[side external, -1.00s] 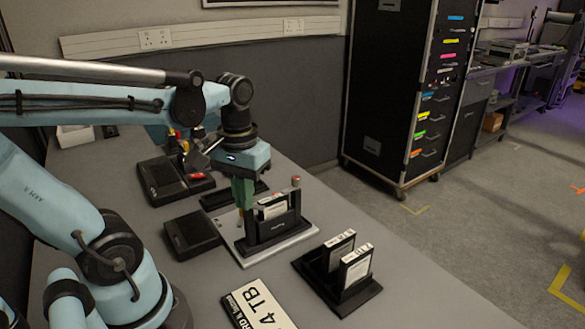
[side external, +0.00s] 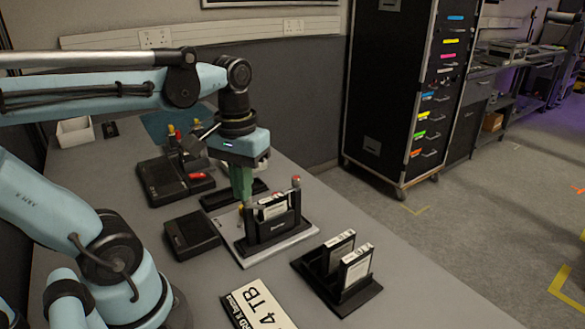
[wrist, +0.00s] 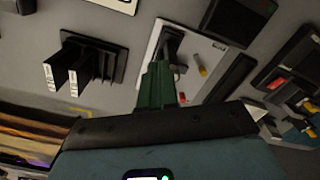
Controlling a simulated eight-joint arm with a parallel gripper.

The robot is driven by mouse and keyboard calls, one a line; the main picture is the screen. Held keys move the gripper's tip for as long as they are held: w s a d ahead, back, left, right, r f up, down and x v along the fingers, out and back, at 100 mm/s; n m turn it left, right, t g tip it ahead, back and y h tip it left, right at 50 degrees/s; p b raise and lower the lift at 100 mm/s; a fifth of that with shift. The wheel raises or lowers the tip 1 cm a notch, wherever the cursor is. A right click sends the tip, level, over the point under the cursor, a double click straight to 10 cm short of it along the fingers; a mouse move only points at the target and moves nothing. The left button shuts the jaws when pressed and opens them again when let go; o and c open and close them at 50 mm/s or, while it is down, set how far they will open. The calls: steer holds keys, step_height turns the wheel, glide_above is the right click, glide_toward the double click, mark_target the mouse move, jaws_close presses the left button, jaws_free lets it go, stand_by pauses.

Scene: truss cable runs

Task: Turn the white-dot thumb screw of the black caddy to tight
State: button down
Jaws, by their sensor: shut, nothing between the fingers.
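The black caddy (side external: 272,232) stands upright on a pale plate (side external: 236,247) in the side view, with a light-labelled drive in it. A red-topped post (side external: 296,183) rises at its right end, and a small yellowish post (side external: 241,209) stands at its left end. I cannot make out a white dot on either. My gripper (side external: 243,200) has green fingers, pointing down just behind and above the caddy's left end. In the wrist view the shut, empty fingers (wrist: 156,72) cover part of the plate and caddy. A yellow-topped piece (wrist: 202,71) shows right of them.
A black rack with two drives (side external: 340,278) stands in front at the right. A black box (side external: 191,235) lies left of the plate, and a black tray with red and yellow pieces (side external: 172,181) lies behind.

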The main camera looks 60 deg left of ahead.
step_height(320, 180, up, 3)
steer(key=shift+r, duration=0.1)
stand_by(0.4)
step_height(320, 180, down, 6)
steer(key=a, duration=0.2)
steer(key=shift+s+a, duration=0.15)
steer(key=shift+s, duration=0.15)
stand_by(0.5)
steer(key=shift+w, duration=0.1)
stand_by(0.4)
